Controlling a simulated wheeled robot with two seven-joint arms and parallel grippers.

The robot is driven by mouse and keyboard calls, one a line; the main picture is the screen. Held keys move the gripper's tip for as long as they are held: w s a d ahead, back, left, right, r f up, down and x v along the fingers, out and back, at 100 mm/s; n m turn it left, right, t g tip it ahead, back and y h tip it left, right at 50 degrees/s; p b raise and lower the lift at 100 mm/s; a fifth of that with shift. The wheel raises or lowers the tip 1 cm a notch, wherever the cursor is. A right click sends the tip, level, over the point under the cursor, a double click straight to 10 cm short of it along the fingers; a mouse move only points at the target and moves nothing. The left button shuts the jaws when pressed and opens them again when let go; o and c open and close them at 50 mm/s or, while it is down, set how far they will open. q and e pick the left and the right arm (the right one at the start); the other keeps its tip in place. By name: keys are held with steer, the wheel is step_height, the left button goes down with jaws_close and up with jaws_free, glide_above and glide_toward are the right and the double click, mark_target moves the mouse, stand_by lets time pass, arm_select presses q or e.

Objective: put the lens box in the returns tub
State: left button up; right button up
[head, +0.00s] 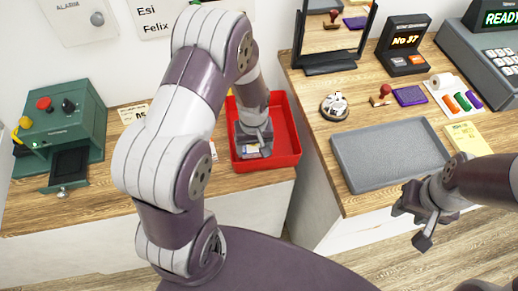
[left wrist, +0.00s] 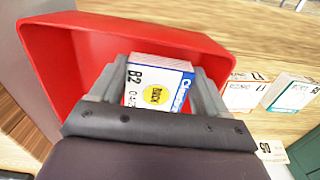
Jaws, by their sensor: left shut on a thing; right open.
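The lens box (left wrist: 155,88) is white with blue lettering, a yellow round sticker and "B2" on its side. My left gripper (head: 254,140) is shut on it, with one finger on each side in the left wrist view. The returns tub (head: 287,112) is red and stands on the left counter. It also shows in the left wrist view (left wrist: 48,62). The gripper and box are within the tub's outline; I cannot tell whether the box touches its floor. My right gripper (head: 413,225) is open and empty, in front of the right counter.
Other small boxes (left wrist: 290,92) stand on the counter beside the tub. A green machine (head: 62,120) stands at the left. The right counter holds a grey tray (head: 390,155), a mirror (head: 330,68), stamps and a till (head: 485,65). A gap separates the counters.

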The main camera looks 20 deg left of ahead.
mark_target(255, 150)
arm_select(q)
step_height(255, 150, down, 3)
steer(key=shift+d+r, duration=0.1)
steer(key=shift+d, duration=0.05)
steer(key=shift+f, duration=0.45)
steer(key=o, duration=1.1)
step_height(255, 150, up, 12)
steer(key=s+d+r+m+t, duration=0.1)
steer(key=s+d+r+m, duration=0.1)
steer(key=s+r+m, duration=0.3)
steer(key=s+m, duration=0.1)
steer(key=s, duration=0.3)
steer(key=shift+s+d+m, duration=0.15)
steer(key=shift+d+m, duration=0.1)
steer(key=shift+m, duration=0.05)
